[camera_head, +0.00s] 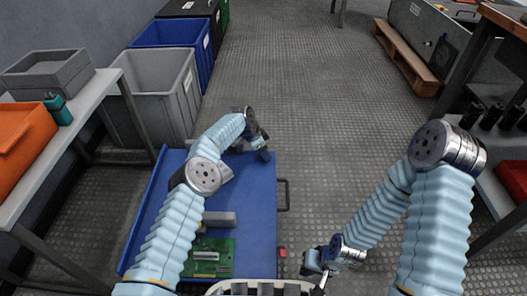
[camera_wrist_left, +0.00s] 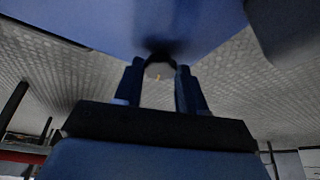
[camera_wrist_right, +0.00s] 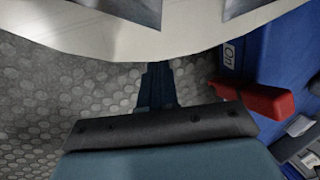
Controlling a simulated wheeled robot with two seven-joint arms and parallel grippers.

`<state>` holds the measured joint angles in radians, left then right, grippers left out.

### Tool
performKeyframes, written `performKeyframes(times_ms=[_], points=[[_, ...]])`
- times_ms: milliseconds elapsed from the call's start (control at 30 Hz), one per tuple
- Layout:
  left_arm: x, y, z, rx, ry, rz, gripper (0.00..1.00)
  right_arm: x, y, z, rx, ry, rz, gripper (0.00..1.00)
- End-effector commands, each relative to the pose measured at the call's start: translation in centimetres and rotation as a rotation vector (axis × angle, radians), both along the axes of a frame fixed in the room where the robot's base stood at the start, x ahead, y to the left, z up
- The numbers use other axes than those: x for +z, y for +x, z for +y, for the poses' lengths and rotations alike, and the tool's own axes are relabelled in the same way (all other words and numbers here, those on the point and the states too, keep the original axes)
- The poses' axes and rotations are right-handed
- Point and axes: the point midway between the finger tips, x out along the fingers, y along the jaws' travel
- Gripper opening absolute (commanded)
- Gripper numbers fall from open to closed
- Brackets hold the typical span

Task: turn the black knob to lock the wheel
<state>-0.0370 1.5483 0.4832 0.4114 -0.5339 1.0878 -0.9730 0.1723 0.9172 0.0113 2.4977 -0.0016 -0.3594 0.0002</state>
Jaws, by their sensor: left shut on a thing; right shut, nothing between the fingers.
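A blue cart (camera_head: 262,215) stands in front of me in the head view. My left gripper (camera_head: 264,152) is at its far right corner. In the left wrist view the left fingers (camera_wrist_left: 160,82) are shut on a dark, blurred, rounded thing (camera_wrist_left: 161,47), which looks like the black knob, against the blue surface. The knob cannot be made out in the head view. No wheel can be made out. My right gripper (camera_head: 312,266) is low, right of the cart's near end. It is shut and empty, its fingers (camera_wrist_right: 157,84) together in the right wrist view.
A red lever (camera_wrist_right: 265,101) by an "On" label sits on the cart's near right side. A dark handle (camera_head: 287,195) sticks out from its right edge. A green circuit board (camera_head: 213,257) and a grey block (camera_head: 218,219) lie on top. The floor (camera_head: 330,150) to the right is clear.

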Motion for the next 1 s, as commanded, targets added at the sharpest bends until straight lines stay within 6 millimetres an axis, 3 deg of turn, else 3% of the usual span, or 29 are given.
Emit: performKeyframes(times_ms=[33, 67, 233, 600, 767, 1000], points=[[0.0, 0.0, 0.1, 0.001, 0.001, -0.002, 0.1, 0.0, 0.0, 0.0, 0.0, 0.0, 0.0, 0.0], [0.0, 0.0, 0.1, 0.001, 0.001, -0.002, 0.42, 0.0, 0.0, 0.0, 0.0, 0.0, 0.0, 0.0], [0.0, 0.0, 0.0, 0.001, 0.0, -0.001, 0.66, 0.0, 0.0, 0.0, 0.0, 0.0, 0.0, 0.0], [0.8, 0.0, 0.3, 0.001, 0.0, -0.001, 0.66, 0.5, 0.0, 0.0, 0.0, 0.0, 0.001, 0.0], [3.3, -0.4, 1.1, 0.001, 0.001, -0.002, 0.66, 2.1, -0.1, 0.0, 0.002, 0.001, 0.003, 0.0], [8.7, -1.2, 3.3, 0.001, 0.001, -0.003, 0.66, 3.2, -0.1, 0.1, 0.004, 0.002, 0.006, 0.0]])
